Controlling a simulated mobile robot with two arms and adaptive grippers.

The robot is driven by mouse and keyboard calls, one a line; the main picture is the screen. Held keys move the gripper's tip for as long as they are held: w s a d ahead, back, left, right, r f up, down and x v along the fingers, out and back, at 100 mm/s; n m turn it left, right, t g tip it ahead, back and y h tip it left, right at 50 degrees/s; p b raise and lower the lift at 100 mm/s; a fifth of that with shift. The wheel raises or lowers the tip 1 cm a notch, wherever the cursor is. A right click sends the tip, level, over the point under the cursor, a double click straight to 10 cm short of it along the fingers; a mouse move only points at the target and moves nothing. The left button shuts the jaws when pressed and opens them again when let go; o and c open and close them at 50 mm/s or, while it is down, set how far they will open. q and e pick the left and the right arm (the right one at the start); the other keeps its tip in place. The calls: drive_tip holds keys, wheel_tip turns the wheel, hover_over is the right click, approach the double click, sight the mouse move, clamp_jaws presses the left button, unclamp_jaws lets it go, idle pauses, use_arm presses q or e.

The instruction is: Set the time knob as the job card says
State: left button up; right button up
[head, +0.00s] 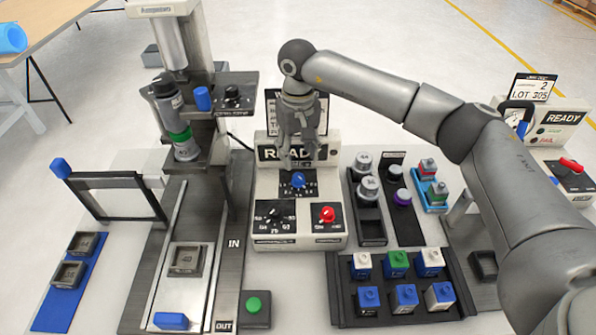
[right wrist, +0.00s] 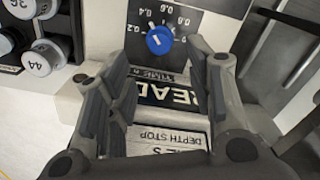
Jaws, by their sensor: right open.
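The time knob is a blue knob (head: 298,180) on a black dial plate of the white control box (head: 262,228). In the right wrist view the blue knob (right wrist: 158,42) shows a white mark, apparently towards 0.4, with figures 0.2 to 0.8 around it. My right gripper (head: 298,140) hangs above and behind the knob, fingers open and empty. In the right wrist view the knob is just beyond the open fingertips (right wrist: 160,58), apart from them. My left gripper is out of view.
A black knob (head: 275,214) and a red knob (head: 327,214) sit below the blue one. A press (head: 182,105) stands left. Weights (head: 368,190) and a tray of blocks (head: 338,290) lie right. A card reading LOT 305 (head: 532,88) stands at far right.

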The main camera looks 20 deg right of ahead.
sight(298, 176)
wheel_tip(298, 176, down, 6)
drive_tip(key=shift+p, duration=0.85)
drive_tip(key=shift+f, duration=0.75)
drive_tip(key=c, duration=1)
drive_tip(key=shift+c, duration=0.2)
